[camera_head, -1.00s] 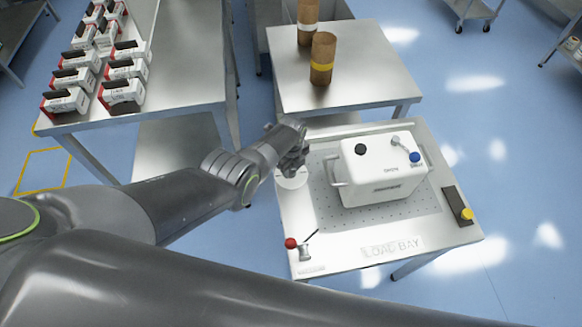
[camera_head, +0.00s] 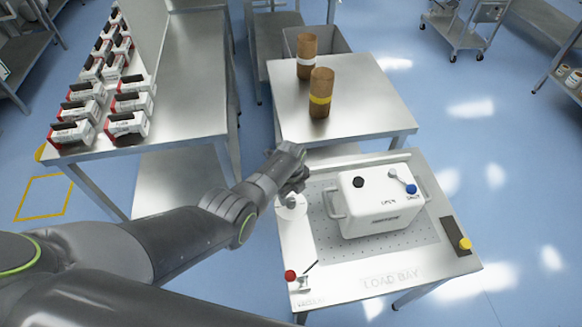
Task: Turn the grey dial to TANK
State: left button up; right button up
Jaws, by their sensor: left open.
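My left gripper (camera_head: 296,184) comes in from the left. It hangs over the left rear of the steel bench (camera_head: 300,262), open and with nothing visible between its fingers. A pale round disc (camera_head: 291,209) lies just below it, partly covered; it may be the grey dial, but I cannot tell, and I read no TANK mark. A white box-shaped unit (camera_head: 380,215) stands right of the gripper. Its top carries a black knob (camera_head: 358,182), a pale lever (camera_head: 400,176) and a blue knob (camera_head: 411,189). The small lettering there is not clear. My right gripper is out of view.
A red-balled lever (camera_head: 291,276) stands at the bench's front left, and a yellow button (camera_head: 464,243) at its right. Behind, a table (camera_head: 365,118) holds two brown cylinders (camera_head: 320,92). Another table (camera_head: 190,110) holds several white-and-red boxes.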

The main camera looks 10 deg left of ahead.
aim_at(291, 201)
pick_arm(q)
notch_tip(291, 201, up, 14)
jog(key=p, duration=0.1)
jog(key=shift+f, duration=0.15)
dwell(0.3)
jog(key=shift+f, duration=0.1)
dwell(0.3)
